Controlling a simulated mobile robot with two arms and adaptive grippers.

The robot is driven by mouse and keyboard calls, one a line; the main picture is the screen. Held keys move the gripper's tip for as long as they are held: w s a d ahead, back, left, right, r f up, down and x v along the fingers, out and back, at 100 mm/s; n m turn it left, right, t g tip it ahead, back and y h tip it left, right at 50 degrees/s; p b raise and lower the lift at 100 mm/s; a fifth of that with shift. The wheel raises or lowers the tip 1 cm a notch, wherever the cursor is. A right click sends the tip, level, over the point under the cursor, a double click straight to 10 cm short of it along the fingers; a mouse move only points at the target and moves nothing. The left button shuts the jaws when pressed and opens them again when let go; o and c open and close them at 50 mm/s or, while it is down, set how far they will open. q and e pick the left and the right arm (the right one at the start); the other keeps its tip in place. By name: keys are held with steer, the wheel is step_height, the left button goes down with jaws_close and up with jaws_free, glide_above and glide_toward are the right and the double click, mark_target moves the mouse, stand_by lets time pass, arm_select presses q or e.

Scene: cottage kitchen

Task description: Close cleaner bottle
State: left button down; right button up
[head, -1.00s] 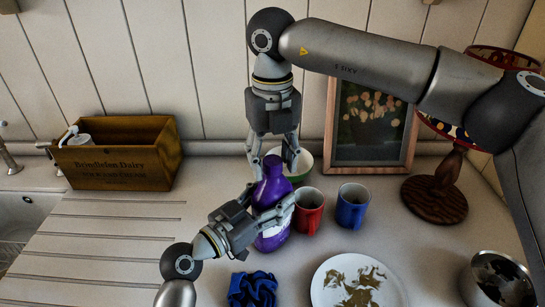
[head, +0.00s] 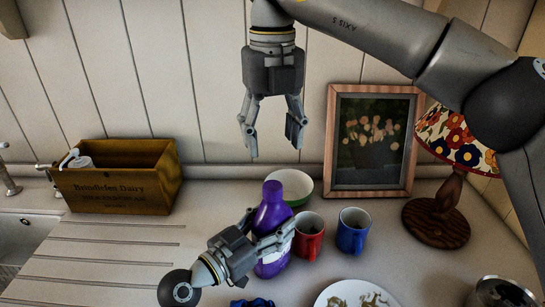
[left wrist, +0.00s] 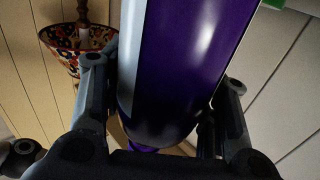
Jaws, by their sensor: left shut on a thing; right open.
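The purple cleaner bottle (head: 272,215) stands upright on the counter, with a purple top on it in the head view. My left gripper (head: 270,236) is shut on the bottle's body from the left and front. In the left wrist view the purple bottle (left wrist: 190,70) fills the middle, between the two fingers of my left gripper (left wrist: 160,120). My right gripper (head: 272,135) is open and empty, pointing down above the bottle, with a clear gap between its fingertips and the bottle's top.
A red mug (head: 308,240) and a blue mug (head: 352,232) stand right of the bottle. A picture frame (head: 328,165), a lamp (head: 436,222) and a wooden crate (head: 118,190) stand at the back. A dirty plate (head: 326,298) lies in front.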

steer(key=shift+r, duration=0.65)
arm_select(q)
steer(key=shift+c, duration=2.4)
jaws_free()
steer(key=shift+a, duration=0.1)
steer(key=v, duration=1.2)
